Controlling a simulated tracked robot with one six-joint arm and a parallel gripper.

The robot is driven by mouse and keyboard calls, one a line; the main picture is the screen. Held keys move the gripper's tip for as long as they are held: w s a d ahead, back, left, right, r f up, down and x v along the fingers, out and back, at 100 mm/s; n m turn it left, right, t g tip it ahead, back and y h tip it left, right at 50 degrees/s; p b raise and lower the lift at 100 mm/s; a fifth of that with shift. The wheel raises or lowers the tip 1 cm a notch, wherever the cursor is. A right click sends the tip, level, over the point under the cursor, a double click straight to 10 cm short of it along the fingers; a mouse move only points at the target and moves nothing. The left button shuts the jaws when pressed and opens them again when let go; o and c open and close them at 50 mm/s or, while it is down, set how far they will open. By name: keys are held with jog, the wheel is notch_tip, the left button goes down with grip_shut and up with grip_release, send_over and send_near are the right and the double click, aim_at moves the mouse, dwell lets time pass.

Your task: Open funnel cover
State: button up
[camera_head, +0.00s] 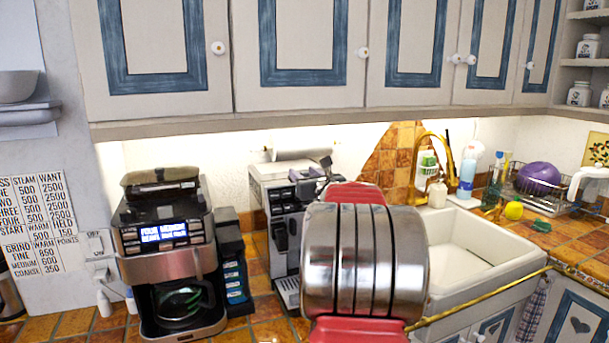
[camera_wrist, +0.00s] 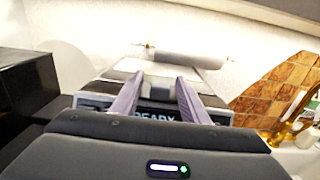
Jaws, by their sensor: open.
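A silver coffee machine (camera_head: 270,190) stands on the counter in the middle of the head view. In the wrist view its top (camera_wrist: 125,70) and a front display reading "READY" lie straight ahead. A pale flat panel and a pale roll-shaped piece (camera_wrist: 190,57) show at its top and back; I cannot tell which is the funnel cover, or whether it is up or down. My gripper (camera_wrist: 160,80) is open, its two purple-grey fingers apart in front of the machine's upper front. Nothing shows between them. Contact is unclear. In the head view, my arm hides the machine's right side.
A black and steel coffee maker (camera_head: 165,250) with a glass pot and lit display stands at the left. A narrow dark unit (camera_head: 232,265) is beside it. A white sink (camera_head: 460,250) with a gold tap (camera_head: 452,165) is at the right. Cupboards (camera_head: 310,50) hang above.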

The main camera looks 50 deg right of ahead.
jog(key=shift+c, duration=0.6)
grip_shut()
